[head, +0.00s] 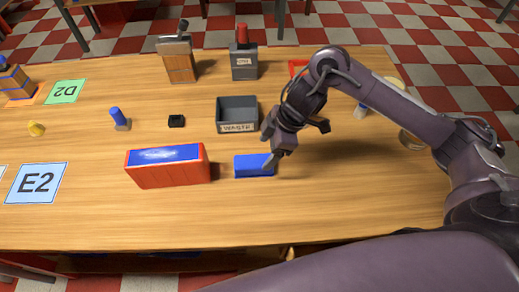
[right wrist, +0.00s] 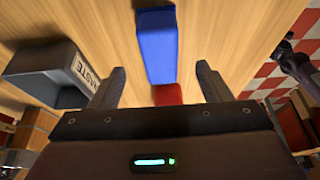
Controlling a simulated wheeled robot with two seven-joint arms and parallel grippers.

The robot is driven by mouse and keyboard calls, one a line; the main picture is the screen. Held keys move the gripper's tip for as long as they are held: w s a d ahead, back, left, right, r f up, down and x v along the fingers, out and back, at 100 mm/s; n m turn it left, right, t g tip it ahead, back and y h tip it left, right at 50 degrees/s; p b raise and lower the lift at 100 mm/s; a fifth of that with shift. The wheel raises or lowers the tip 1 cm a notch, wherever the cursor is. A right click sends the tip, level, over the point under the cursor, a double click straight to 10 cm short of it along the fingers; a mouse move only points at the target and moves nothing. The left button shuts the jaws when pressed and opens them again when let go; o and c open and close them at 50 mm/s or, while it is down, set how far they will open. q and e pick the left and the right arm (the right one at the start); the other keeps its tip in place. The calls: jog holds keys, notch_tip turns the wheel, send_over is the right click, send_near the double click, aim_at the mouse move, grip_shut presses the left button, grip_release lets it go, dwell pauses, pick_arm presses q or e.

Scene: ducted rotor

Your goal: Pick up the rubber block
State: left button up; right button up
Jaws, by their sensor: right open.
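A blue block (head: 252,166), which I take for the rubber block, lies on the table just right of a red box with a blue top. In the right wrist view the blue block (right wrist: 157,45) lies ahead of the fingers, and a red piece (right wrist: 168,94) at its near end shows between them. I cannot tell if the two are one piece. My right gripper (head: 272,160) is open at the block's right end, hiding part of it. Its two fingers show apart in the wrist view (right wrist: 161,85). Contact with the block cannot be made out. My left gripper is not in view.
The red box (head: 167,176) stands close on the left. A grey WASTE bin (head: 237,116) stands behind the block. The table's front is clear.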

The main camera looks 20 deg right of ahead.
aim_at(255, 160)
jog(key=shift+a+f, duration=0.9)
jog(key=shift+f, duration=0.3)
jog(key=x, duration=0.3)
jog(key=shift+w+a+f+p, duration=0.25)
jog(key=shift+w+p, duration=0.05)
jog(key=shift+w, duration=0.05)
jog(key=shift+a+f, duration=0.15)
jog(key=shift+f, duration=0.2)
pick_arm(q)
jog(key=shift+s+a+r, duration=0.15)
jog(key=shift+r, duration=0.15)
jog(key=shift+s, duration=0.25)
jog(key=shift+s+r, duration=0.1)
pick_arm(e)
jog(key=shift+f, duration=0.25)
jog(key=c, duration=1.2)
jog(key=shift+r, duration=0.2)
jog(key=shift+c, duration=0.2)
